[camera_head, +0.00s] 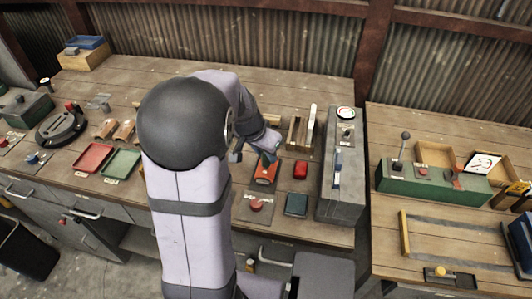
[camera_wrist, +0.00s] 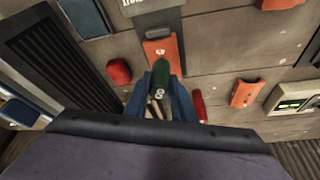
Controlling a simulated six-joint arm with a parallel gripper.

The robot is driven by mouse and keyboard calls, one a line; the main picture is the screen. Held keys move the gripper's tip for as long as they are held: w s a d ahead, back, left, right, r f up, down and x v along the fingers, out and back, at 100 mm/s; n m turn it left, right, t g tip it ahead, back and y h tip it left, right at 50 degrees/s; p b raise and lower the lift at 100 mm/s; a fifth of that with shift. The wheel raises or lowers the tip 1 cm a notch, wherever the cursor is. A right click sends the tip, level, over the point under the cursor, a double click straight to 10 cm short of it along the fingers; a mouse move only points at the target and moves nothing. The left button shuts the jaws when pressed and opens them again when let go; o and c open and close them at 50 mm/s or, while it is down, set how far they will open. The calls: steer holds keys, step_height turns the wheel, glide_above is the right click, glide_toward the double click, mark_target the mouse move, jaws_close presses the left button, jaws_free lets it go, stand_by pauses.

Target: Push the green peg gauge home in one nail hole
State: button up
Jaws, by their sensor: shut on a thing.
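The green peg gauge (camera_wrist: 160,76) stands between the blue fingers of my gripper (camera_wrist: 161,97) in the wrist view. The gripper is shut on it, and a pale mark shows on its green body. An orange block (camera_wrist: 161,50) with a white mark lies just beyond the peg's green end. In the head view my gripper (camera_head: 262,151) is low over the bench, at the far end of the orange block (camera_head: 265,174). I cannot make out a nail hole, nor whether the peg touches anything. In the head view the gauge cannot be told apart from the gripper.
A red block (camera_head: 300,170) and a dark teal pad (camera_head: 296,205) lie right of the orange block. A red button panel (camera_head: 256,206) is in front. A tall grey box (camera_head: 341,175) bounds the right; a wooden rack (camera_head: 301,132) stands behind. Red and green trays (camera_head: 122,161) lie left.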

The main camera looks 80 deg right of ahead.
steer(key=shift+f+b, duration=0.75)
steer(key=shift+f, duration=0.15)
steer(key=o, duration=0.7)
steer(key=shift+o, duration=0.2)
steer(key=o, duration=0.6)
steer(key=shift+c, duration=0.2)
steer(key=shift+r, duration=0.2)
steer(key=shift+r+p, duration=2.25)
steer(key=shift+r, duration=0.6)
